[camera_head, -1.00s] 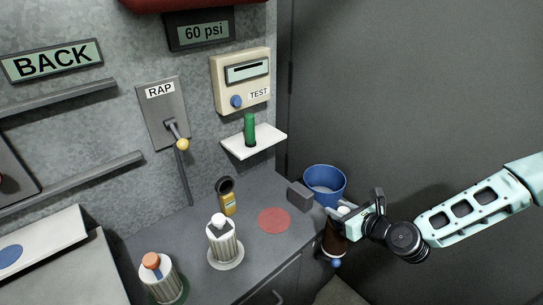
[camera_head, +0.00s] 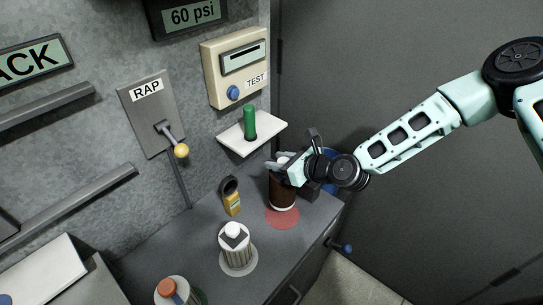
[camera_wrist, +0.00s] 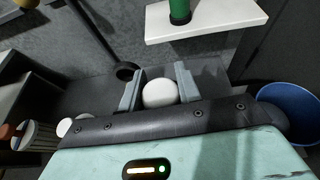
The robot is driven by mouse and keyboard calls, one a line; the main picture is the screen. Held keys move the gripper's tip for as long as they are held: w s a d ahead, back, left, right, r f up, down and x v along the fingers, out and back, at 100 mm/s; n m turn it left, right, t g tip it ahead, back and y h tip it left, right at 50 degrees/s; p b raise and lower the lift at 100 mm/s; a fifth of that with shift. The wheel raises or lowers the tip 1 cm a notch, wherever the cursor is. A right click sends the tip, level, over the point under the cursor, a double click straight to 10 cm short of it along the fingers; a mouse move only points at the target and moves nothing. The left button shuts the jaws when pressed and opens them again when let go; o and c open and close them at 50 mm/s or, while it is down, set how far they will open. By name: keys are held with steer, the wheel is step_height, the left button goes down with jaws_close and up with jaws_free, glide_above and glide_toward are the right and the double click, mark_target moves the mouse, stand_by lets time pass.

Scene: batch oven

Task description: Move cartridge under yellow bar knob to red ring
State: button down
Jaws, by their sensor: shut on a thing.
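My gripper (camera_head: 287,170) is shut on the white ball knob (camera_wrist: 160,93) of a dark brown cartridge (camera_head: 283,191) with a pale base. The cartridge is upright, over the back part of the red ring (camera_head: 283,218). I cannot tell if its base touches the counter. A ribbed silver cartridge with a white knob (camera_head: 234,231) stands on a white ring. Another cartridge with an orange-brown knob (camera_head: 172,287) is at the lower edge, partly cut off. I see no yellow bar knob on a cartridge.
A white shelf (camera_head: 240,143) with a green cylinder (camera_head: 249,123) is above. A yellow-tipped lever (camera_head: 181,151) is on the wall. A blue bucket (camera_wrist: 291,110) is right, beyond the counter.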

stand_by(0.3)
steer(key=shift+d+f+b, duration=0.1)
steer(key=shift+b, duration=0.25)
step_height(320, 180, down, 6)
steer(key=b, duration=0.5)
steer(key=shift+f, duration=0.2)
steer(key=shift+f+b, duration=0.6)
steer(key=shift+b, duration=0.1)
steer(key=c, duration=0.9)
jaws_free()
steer(key=shift+s, duration=0.1)
steer(key=b+v, duration=0.3)
steer(key=v, duration=1.4)
steer(key=shift+d+b, duration=0.3)
steer(key=shift+b, duration=0.1)
